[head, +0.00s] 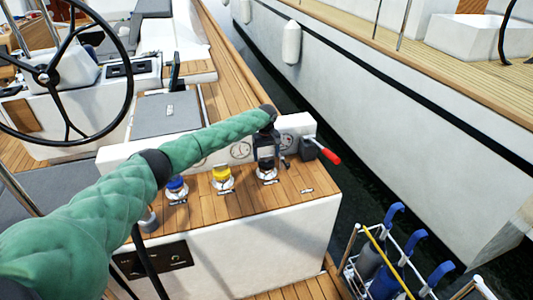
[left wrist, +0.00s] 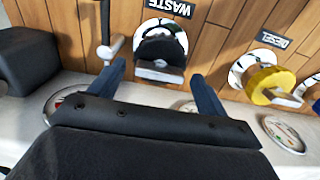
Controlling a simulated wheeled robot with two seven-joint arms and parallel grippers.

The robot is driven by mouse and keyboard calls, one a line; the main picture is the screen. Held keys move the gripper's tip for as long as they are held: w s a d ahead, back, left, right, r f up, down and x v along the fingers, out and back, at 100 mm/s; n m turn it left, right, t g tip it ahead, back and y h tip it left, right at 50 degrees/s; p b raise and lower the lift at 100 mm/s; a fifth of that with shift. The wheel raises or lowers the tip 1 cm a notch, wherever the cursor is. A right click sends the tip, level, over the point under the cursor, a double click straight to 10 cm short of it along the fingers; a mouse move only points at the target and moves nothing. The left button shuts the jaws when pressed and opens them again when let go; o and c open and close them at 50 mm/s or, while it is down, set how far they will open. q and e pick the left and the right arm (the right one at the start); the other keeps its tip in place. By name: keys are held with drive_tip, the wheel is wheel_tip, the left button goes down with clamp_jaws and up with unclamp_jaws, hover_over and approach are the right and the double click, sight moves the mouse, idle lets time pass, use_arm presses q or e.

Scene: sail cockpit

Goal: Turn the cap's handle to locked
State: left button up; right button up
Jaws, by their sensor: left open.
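The black cap (left wrist: 160,48) sits in a round metal deck fitting beside the WASTE label (left wrist: 170,8). Its pale flat handle (left wrist: 158,74) sticks out toward my gripper. My left gripper (left wrist: 157,80) is open and empty, with one blue finger on each side of the handle and a gap on both sides. In the head view my left gripper (head: 266,150) is right over the black cap (head: 267,172) and hides part of it. The yellow DIESEL cap (left wrist: 265,86) is beside it and also shows in the head view (head: 222,175). My right gripper is not in view.
A blue cap (head: 177,186) sits further left on the wooden deck. Round gauges (head: 240,150) line the white wall behind the caps. A red-handled lever (head: 329,156) stands right of my gripper. A rack with blue-handled items (head: 410,245) is at lower right.

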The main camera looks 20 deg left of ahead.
use_arm(q)
drive_tip(key=shift+f, duration=0.25)
drive_tip(key=shift+c, duration=0.3)
drive_tip(key=c, duration=0.9)
drive_tip(key=shift+c, duration=0.2)
